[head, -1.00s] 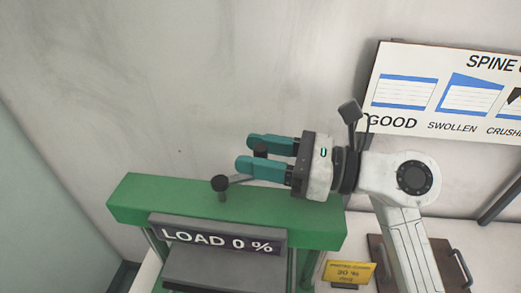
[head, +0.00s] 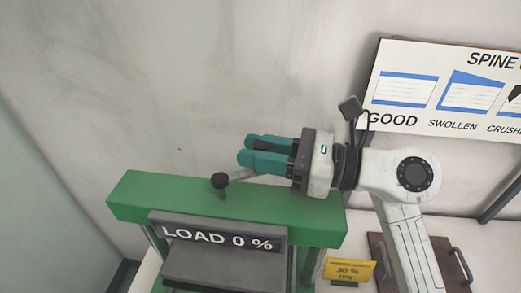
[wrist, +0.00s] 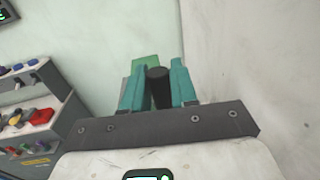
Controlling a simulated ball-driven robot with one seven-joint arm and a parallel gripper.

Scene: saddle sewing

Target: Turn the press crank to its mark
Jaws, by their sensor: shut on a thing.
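The green press (head: 230,212) stands at the lower middle of the head view, with a display (head: 218,238) reading LOAD 0 %. My gripper (head: 246,150), with teal fingers, reaches in from the right above the press. It is shut on the black crank handle (wrist: 159,88), which stands between the fingers in the wrist view. The fingers mostly hide the handle in the head view. I cannot make out the crank's mark.
A yellow card (head: 349,270) reading 30 % stands right of the press, near a brown board (head: 437,262) with handles. A spine chart (head: 445,90) hangs on the wall behind. A shelf with coloured items (wrist: 35,115) is at left in the wrist view.

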